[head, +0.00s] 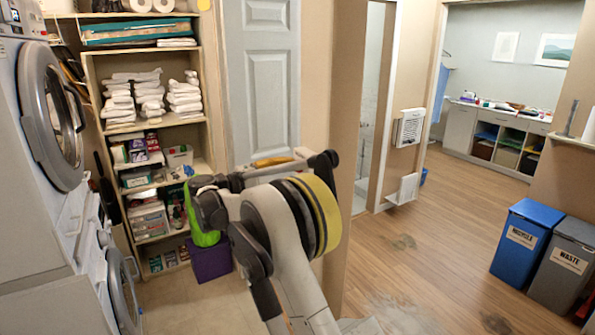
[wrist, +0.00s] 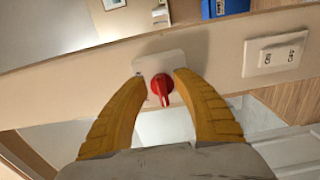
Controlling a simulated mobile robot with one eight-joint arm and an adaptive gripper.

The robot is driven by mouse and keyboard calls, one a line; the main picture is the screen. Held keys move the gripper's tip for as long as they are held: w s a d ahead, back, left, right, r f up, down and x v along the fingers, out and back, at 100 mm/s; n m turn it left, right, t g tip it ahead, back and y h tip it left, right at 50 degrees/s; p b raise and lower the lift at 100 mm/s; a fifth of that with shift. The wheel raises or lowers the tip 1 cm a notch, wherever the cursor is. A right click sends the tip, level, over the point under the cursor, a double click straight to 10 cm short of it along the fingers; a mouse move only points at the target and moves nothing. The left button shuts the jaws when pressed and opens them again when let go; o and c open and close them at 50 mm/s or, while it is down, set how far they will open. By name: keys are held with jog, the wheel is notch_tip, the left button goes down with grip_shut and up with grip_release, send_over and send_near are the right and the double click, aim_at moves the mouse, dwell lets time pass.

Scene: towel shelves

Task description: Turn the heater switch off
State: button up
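The red switch knob (wrist: 161,90) sits on a small white plate (wrist: 150,64) on a beige wall in the wrist view. My gripper (wrist: 160,82) has its two yellow fingers spread, one tip on each side of the knob. I see gaps between the knob and both fingers, and I cannot tell how near the tips are to the wall. In the head view my gripper (head: 272,162) is partly hidden by my arm, and the knob does not show.
Towel shelves (head: 150,130) stand at the left beside a stacked washer and dryer (head: 50,115). A grey door (head: 262,75) is behind my arm. A white wall unit (head: 409,127) hangs farther right.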

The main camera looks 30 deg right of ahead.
jog(key=a, duration=0.9)
jog(key=shift+s, duration=0.15)
jog(key=shift+a, duration=0.1)
